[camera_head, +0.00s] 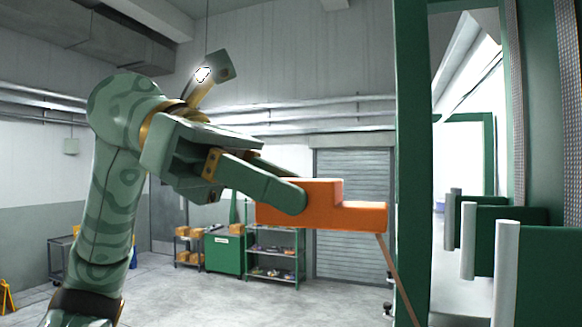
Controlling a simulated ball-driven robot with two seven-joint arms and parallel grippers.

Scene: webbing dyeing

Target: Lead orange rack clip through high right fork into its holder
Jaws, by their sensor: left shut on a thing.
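The orange rack clip (330,208) is a stepped block in the middle of the head view. My left gripper (288,192) is shut on its left end and holds it in the air, roughly level. A thin brownish band (396,270) hangs from the clip's right end and runs down and right past the green post. Green brackets with pale rounded ends (507,265) stand in a row at the right. I cannot tell which part is the high right fork or the holder. My right gripper is out of view.
A tall green post (411,150) stands just right of the clip, with a large green frame behind it. Far back are a shelf rack (272,255), a green cabinet (225,253) and a roller shutter (352,255). The floor between is mostly clear.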

